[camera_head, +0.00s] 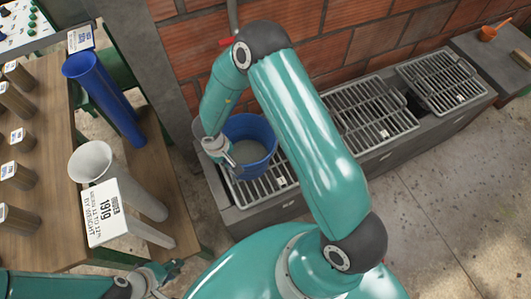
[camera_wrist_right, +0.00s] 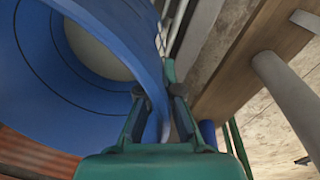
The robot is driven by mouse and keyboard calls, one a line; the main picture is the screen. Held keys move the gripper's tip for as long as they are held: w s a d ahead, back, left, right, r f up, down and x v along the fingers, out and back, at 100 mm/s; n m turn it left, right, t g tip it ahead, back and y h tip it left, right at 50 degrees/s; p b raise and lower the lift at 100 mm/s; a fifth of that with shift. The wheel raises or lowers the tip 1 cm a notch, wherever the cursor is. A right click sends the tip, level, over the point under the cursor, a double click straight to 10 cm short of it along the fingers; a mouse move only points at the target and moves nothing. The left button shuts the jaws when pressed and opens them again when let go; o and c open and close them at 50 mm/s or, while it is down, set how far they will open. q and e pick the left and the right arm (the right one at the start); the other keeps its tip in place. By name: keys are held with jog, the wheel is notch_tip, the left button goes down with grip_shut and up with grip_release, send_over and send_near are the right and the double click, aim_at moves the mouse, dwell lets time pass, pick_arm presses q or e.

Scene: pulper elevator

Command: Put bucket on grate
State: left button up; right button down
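The blue bucket (camera_head: 262,130) is upright at the left grate (camera_head: 275,184) in the head view, next to the brick wall. I cannot tell whether its base rests on the bars or hangs just above them. My right gripper (camera_head: 226,158) is at the bucket's near left rim. In the right wrist view the bucket (camera_wrist_right: 60,95) fills the left side, and its wall runs between the two fingers of my right gripper (camera_wrist_right: 157,100), which look closed on it. My left gripper (camera_head: 170,272) is low at the left, away from the bucket, and its finger gap is unclear.
Two more grates (camera_head: 372,115) (camera_head: 440,80) lie along the concrete channel to the right. A wooden table (camera_head: 45,120) with several tubes stands at the left. A blue tube (camera_head: 105,98) and a white sign (camera_head: 112,212) are at its edge. The floor at the right is clear.

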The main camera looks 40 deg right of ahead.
jog(key=w+d+r+m+p, duration=0.2)
jog(key=d+r+p, duration=0.15)
jog(key=d, duration=0.55)
jog(key=b, duration=0.1)
send_over(248, 156)
notch_tip(248, 156, down, 4)
jog(key=f, duration=0.1)
jog(key=shift+f+b, duration=0.4)
jog(key=shift+f, duration=1.85)
jog(key=shift+r, duration=0.1)
jog(key=c, duration=1.3)
grip_release()
